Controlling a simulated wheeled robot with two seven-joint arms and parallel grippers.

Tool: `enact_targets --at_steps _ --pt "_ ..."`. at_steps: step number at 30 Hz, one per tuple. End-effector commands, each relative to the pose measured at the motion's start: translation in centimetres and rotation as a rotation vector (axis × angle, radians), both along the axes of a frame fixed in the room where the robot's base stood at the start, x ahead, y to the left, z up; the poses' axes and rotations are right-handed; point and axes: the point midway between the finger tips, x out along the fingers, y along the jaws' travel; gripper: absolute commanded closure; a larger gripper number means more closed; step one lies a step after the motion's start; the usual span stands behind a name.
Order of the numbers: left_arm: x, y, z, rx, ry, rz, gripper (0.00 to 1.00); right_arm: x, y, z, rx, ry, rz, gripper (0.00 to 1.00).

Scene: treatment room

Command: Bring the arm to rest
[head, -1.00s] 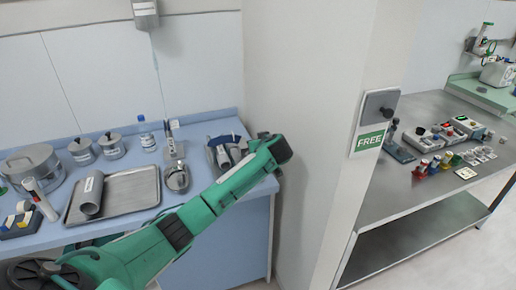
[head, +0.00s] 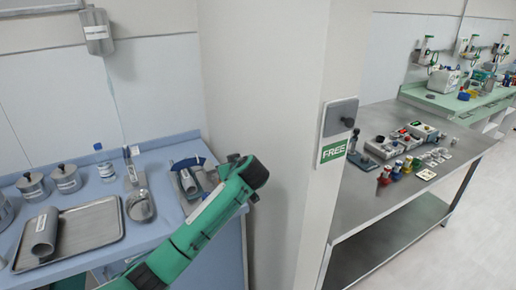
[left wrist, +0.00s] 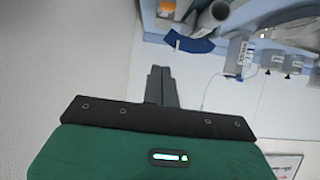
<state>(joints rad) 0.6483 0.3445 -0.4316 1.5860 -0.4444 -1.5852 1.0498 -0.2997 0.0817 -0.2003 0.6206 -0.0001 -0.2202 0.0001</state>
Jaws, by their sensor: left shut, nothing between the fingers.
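My left arm (head: 205,225) is green and black. It comes up from the bottom left in the head view, over the front right corner of the blue counter (head: 165,240), and bends at a dark joint near the wall corner. Its fingers cannot be made out there. In the left wrist view my left gripper (left wrist: 160,86) has its dark fingers together, with nothing between them, against a pale wall. The blue counter shows upside down at the top of that view. My right gripper is in neither view.
The counter holds a metal tray (head: 108,232) with a grey cylinder, lidded pots, a bottle (head: 104,163) and a blue-and-grey holder (head: 187,180). A wall corner with a FREE sign (head: 334,151) stands right of my arm. Beyond is a steel table (head: 375,205) with several small items.

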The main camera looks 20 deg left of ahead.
Motion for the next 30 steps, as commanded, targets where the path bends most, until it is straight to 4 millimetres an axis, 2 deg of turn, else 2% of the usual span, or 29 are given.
enact_targets --at_steps 5,8,11,15,21,24,30 --pt "-0.3 -0.2 -0.5 -0.003 0.011 -0.009 1.0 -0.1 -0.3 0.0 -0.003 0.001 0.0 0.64" --pt "-1.5 -1.1 -2.5 -0.012 0.053 -0.044 1.0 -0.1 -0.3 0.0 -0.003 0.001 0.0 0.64" --pt "-3.9 -2.6 -5.7 -0.03 0.129 -0.109 1.0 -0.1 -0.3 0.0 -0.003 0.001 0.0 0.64" --pt "-8.5 -5.1 -10.6 -0.062 0.256 -0.227 1.0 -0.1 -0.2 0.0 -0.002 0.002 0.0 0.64" --pt "-16.0 -7.9 -15.9 -0.109 0.414 -0.394 1.0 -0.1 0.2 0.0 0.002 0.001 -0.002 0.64" --pt "-20.0 -9.2 -17.9 -0.134 0.484 -0.476 1.0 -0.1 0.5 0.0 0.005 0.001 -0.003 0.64" --pt "-28.1 -11.1 -20.4 -0.178 0.601 -0.636 1.0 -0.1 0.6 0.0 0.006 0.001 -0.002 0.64"
